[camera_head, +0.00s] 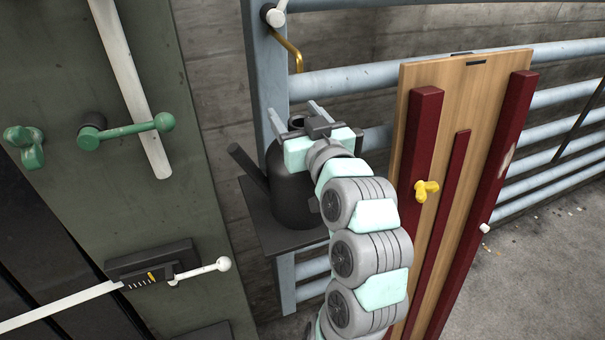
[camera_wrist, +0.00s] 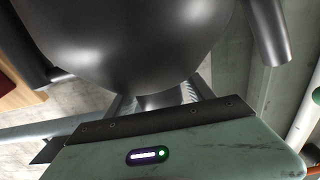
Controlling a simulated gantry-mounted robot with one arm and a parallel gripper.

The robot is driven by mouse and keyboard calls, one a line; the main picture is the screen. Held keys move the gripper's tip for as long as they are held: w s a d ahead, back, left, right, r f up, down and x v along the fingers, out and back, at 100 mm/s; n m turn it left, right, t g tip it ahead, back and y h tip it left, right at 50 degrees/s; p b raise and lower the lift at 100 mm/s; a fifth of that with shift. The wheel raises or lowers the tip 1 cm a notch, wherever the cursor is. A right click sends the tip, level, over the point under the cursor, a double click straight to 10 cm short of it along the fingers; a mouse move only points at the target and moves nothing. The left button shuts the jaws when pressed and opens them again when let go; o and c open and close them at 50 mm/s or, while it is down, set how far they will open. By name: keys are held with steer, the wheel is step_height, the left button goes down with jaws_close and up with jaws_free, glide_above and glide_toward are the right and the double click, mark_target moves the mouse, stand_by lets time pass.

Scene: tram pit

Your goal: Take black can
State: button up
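The black can (camera_head: 290,200) stands upright on a small dark shelf (camera_head: 285,240) fixed to the blue railing. Its round body fills the top of the wrist view (camera_wrist: 130,40). A dark spout sticks out on its left (camera_head: 247,166) and shows at upper right in the wrist view (camera_wrist: 268,30). My gripper (camera_head: 296,113) is at the can's top, its two fingers apart on either side of the dark neck. It also shows in the wrist view (camera_wrist: 163,97), where the neck lies between the fingers. Contact with the neck cannot be made out.
A wooden board (camera_head: 465,140) with dark red strips and a yellow knob stands right of my arm. A green panel (camera_head: 200,120) with levers and a green handle (camera_head: 125,131) is on the left. A bent brass rod (camera_head: 292,50) hangs on the railing above.

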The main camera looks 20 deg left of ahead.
jaws_close()
stand_by(0.5)
stand_by(0.3)
